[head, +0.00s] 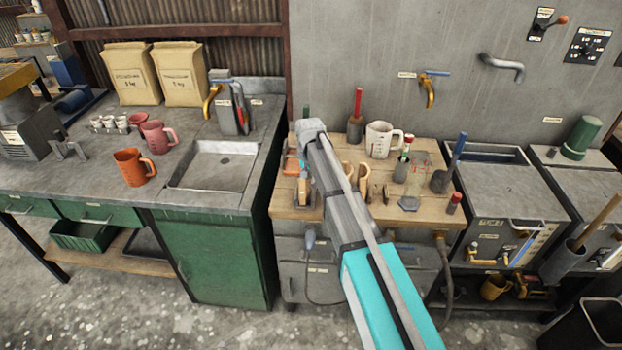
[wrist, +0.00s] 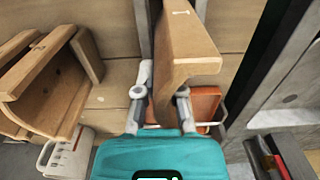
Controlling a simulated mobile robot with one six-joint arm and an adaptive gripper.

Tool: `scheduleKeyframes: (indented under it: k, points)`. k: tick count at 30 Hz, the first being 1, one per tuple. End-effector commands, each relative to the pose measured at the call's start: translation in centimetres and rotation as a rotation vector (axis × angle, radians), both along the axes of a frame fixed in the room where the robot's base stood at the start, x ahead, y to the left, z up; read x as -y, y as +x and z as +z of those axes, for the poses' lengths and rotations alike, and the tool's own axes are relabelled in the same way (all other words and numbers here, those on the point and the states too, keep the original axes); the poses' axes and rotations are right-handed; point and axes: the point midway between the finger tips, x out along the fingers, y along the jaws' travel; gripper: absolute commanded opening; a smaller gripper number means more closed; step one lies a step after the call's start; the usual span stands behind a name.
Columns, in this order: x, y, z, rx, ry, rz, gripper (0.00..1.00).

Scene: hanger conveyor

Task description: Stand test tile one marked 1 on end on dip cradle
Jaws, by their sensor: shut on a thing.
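Test tile one (wrist: 182,45) is a tan, bent, L-shaped piece with a small light mark like a 1 on its upper end. In the wrist view my gripper (wrist: 162,92) is shut on it, one finger on each side, holding it over the wooden bench. Its lower part is hidden between the fingers. An orange piece with a pale wire frame (wrist: 206,104) lies behind it to the right; it also shows in the head view (head: 291,165). I cannot tell whether this is the dip cradle. In the head view my arm mostly hides the gripper.
Two similar tan tiles stand beside the held one (wrist: 45,95), also on the wooden bench (head: 285,205) in the head view (head: 363,183). A white mug (head: 383,140), a red-handled tool (head: 356,115) and a glass beaker (head: 418,172) crowd the bench. A sink (head: 212,168) is left.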

Motion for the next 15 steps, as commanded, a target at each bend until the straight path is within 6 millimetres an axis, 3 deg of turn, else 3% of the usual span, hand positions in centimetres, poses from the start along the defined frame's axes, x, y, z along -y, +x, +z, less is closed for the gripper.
scheduleKeyframes:
  k: [4,5,10,15]
  points:
    - [-0.02,0.00,0.03,0.000,0.000,0.000,0.00]
    - [-0.02,0.00,0.03,0.000,0.000,0.000,0.18]
    - [-0.03,0.00,0.02,0.000,0.000,0.000,0.49]
    - [-0.03,-0.01,0.02,0.000,0.000,0.000,0.52]
